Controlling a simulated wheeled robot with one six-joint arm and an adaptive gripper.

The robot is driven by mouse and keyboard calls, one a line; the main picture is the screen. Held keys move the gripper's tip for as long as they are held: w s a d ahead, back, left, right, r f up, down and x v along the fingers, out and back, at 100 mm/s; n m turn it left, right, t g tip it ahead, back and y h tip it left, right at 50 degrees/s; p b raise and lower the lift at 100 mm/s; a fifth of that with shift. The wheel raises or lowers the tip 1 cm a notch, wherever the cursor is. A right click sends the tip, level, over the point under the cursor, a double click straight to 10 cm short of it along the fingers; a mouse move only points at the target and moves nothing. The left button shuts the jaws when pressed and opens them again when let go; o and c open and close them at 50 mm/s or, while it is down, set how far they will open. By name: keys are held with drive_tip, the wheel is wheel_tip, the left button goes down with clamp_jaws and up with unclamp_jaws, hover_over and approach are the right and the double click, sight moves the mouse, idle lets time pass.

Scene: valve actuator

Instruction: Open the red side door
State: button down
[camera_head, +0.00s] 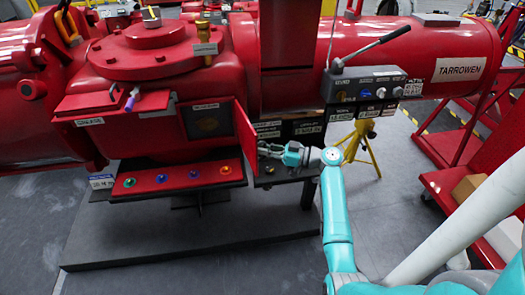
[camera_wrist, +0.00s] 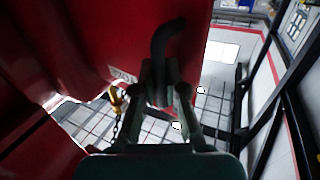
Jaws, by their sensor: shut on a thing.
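My gripper (camera_head: 264,150) is at the right face of the door. In the wrist view, the door's red panel (camera_wrist: 120,40) fills the upper left. A dark curved handle (camera_wrist: 161,35) runs down from it to between the fingers of my gripper (camera_wrist: 161,72), which are shut on it. The exact contact is dark and partly hidden.
A red shelf with coloured knobs (camera_head: 178,179) lies below the opening. A control box with a lever (camera_head: 366,86) and a yellow stand (camera_head: 362,140) are to the right. A red cart (camera_head: 455,200) stands at the far right. Grey floor lies in front.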

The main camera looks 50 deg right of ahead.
drive_tip(key=shift+f, duration=0.1)
drive_tip(key=c, duration=1.2)
unclamp_jaws()
drive_tip(key=v, duration=0.7)
drive_tip(key=shift+s, duration=0.25)
drive_tip(key=shift+d, duration=0.1)
